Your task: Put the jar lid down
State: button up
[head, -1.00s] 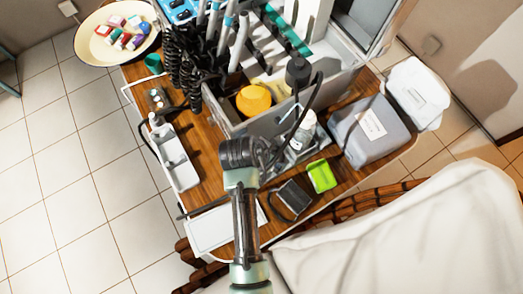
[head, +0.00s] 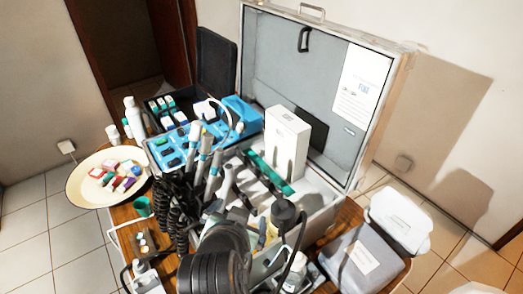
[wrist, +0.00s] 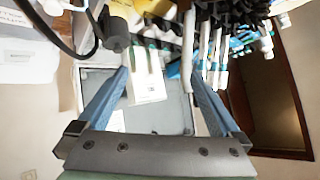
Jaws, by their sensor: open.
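My gripper (wrist: 160,76) is open in the wrist view, its two blue fingers wide apart with nothing held between them. I cannot make out a separate jar lid. In the head view my dark arm covers the front of the case, where the orange-yellow round thing stood in the earlier frame, and my fingers are hidden.
The open grey case (head: 335,85) holds a white box (head: 288,140) and upright dental handpieces (head: 215,165). A cream plate (head: 78,190) with small coloured packs is at left. A grey container (head: 350,262) and a white one (head: 400,218) are at right.

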notch_tip(320, 180, up, 28)
jog(key=w+d+n+t, duration=0.2)
jog(key=w+t, duration=0.1)
jog(key=t, duration=0.6)
jog(key=s+d+r+n+t, duration=0.1)
jog(key=s+r+t, duration=0.3)
jog(key=r, duration=0.6)
jog(key=s+d+r+n+t, duration=0.1)
jog(key=s+r+t, duration=0.3)
jog(key=s+r, duration=0.4)
notch_tip(320, 180, up, 2)
jog(key=shift+s+d+r+n+y, duration=0.25)
jog(key=shift+s+d+n+y, duration=0.05)
